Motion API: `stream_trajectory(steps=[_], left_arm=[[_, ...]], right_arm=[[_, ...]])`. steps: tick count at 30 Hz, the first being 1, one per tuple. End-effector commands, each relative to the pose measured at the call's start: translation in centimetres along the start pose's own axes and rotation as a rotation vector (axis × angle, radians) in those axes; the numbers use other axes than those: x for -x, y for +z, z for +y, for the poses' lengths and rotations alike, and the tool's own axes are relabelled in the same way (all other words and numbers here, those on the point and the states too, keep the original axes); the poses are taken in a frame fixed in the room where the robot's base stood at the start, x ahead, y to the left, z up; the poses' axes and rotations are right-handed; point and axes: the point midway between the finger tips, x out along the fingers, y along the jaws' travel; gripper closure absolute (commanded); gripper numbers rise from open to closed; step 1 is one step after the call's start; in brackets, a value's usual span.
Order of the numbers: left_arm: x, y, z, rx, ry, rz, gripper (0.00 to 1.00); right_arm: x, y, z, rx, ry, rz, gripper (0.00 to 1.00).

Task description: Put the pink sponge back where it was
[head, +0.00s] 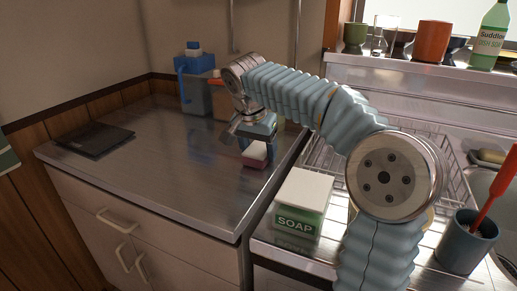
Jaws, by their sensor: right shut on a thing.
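The pink sponge (255,161), with a pale upper part and a pink lower edge, is near the right edge of the steel countertop (180,170). My right gripper (257,139) points down and is shut on the sponge from above. The fingers hide part of it. I cannot tell whether the sponge touches the counter or hangs just above it. My left gripper is not in view.
A soap box (301,203) stands on the lower metal surface, right of the counter's edge. A wire dish rack (322,150) lies partly behind my arm. A blue-topped container (194,90) stands at the back. A dark flat slab (95,140) lies left; the counter's middle is clear.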

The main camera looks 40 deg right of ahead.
Motion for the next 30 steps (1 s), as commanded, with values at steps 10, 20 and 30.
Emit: stream_trajectory(steps=[10,20,30], left_arm=[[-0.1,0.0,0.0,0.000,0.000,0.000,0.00],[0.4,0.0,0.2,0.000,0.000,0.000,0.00],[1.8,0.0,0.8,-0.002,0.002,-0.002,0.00]], right_arm=[[-0.1,0.1,0.0,0.000,0.000,0.000,0.09],[2.1,-0.1,-0.1,0.000,-0.003,0.002,0.09],[9.8,-0.1,-0.1,0.002,-0.003,0.002,0.09]])
